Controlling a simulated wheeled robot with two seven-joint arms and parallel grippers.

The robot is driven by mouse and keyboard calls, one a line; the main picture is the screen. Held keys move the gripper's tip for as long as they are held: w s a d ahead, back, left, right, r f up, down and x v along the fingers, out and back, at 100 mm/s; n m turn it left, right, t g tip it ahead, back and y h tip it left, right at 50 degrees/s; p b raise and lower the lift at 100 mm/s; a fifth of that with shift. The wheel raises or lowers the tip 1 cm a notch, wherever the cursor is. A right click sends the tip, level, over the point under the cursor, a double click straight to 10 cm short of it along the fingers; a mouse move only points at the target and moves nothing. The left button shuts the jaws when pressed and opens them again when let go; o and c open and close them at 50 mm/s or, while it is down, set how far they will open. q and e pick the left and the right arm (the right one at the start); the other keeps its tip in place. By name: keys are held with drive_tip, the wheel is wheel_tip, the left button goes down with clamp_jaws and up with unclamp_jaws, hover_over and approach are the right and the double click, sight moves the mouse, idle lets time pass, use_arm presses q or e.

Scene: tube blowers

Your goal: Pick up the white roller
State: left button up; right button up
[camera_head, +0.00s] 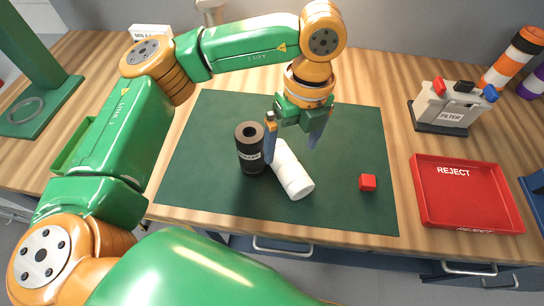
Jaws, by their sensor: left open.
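The white roller (293,174) lies on its side on the dark green mat (214,131), running diagonally from upper left to lower right. My left gripper (292,146) is open above the roller's upper end, pointing down. One blue finger is to the left of that end and the other is to the right and higher in the picture. The left finger partly hides the roller's upper end. I cannot tell whether any finger touches it. My right gripper does not show.
A black labelled cylinder (250,150) stands upright just left of the roller. The mat's upper left is bare.

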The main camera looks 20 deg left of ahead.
sight(291, 163)
use_arm(q)
drive_tip(key=shift+s+a+f+n, duration=0.1)
drive_tip(key=shift+s+f+n, duration=0.1)
drive_tip(key=shift+n, duration=0.1)
drive_tip(key=f+p, duration=0.1)
drive_tip(key=f, duration=0.1)
drive_tip(key=d+f+p, duration=0.1)
drive_tip(key=f, duration=0.1)
drive_tip(key=shift+w+p, duration=0.25)
drive_tip(key=shift+p, duration=0.1)
drive_tip(key=f, duration=0.2)
drive_tip(key=shift+a+f, duration=0.2)
drive_tip(key=shift+f, duration=0.1)
drive_tip(key=shift+a+f, duration=0.15)
drive_tip(key=c, duration=0.9)
clamp_jaws()
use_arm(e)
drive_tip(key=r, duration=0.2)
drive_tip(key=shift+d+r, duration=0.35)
